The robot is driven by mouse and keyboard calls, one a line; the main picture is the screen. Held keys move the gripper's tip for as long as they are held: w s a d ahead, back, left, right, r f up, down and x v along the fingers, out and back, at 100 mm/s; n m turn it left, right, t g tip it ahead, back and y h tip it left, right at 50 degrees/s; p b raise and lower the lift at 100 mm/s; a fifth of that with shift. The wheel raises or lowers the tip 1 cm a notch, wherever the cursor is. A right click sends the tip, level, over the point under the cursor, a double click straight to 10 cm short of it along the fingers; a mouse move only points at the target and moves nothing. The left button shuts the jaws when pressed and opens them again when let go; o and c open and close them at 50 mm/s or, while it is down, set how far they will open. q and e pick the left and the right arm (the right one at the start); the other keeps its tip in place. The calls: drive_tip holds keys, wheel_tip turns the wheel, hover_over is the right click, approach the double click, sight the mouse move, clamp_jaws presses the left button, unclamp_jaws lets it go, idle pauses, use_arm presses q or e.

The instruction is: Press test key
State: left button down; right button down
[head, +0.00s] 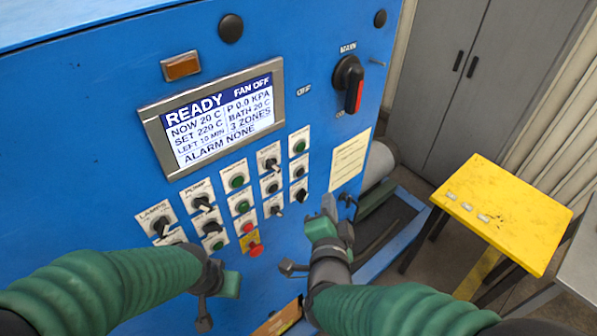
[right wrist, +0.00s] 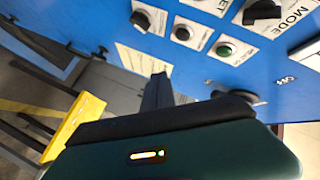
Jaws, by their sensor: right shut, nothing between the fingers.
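The blue control panel (head: 110,130) carries rows of small keys and knobs, among them green keys (head: 237,181) and a red key (head: 248,228). Their small labels are too blurred for me to tell which is the test key. My right gripper (head: 329,212) is shut and empty, in front of the panel's lower right, below the pale yellow notice. Its dark fingers (right wrist: 157,92) show in the right wrist view, apart from the green key (right wrist: 225,50) there. My left gripper (head: 217,300) is low at the panel's left; its finger gap is unclear.
A lit display (head: 220,115) reads READY, FAN OFF, ALARM NONE. A red-and-black main switch (head: 352,85) is at upper right, and a red mushroom button (head: 256,249) is low on the panel. A yellow table (head: 510,215) and grey cabinet (head: 480,80) stand to the right.

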sight(301, 173)
use_arm(q)
drive_tip(key=shift+w+d+r+p, duration=0.15)
drive_tip(key=shift+r+p, duration=0.15)
drive_tip(key=shift+r, duration=0.1)
use_arm(e)
drive_tip(key=w+a, duration=0.4)
drive_tip(key=w, duration=0.1)
drive_tip(key=shift+w+a, duration=0.15)
drive_tip(key=shift+a, duration=0.25)
use_arm(q)
drive_tip(key=shift+d, duration=0.3)
use_arm(e)
drive_tip(key=shift+d, duration=0.35)
use_arm(q)
drive_tip(key=shift+a, duration=0.2)
use_arm(e)
drive_tip(key=shift+a, duration=0.2)
use_arm(q)
drive_tip(key=shift+d, duration=0.1)
use_arm(e)
drive_tip(key=shift+d, duration=0.1)
drive_tip(key=shift+w+a, duration=0.2)
drive_tip(key=shift+a, duration=0.1)
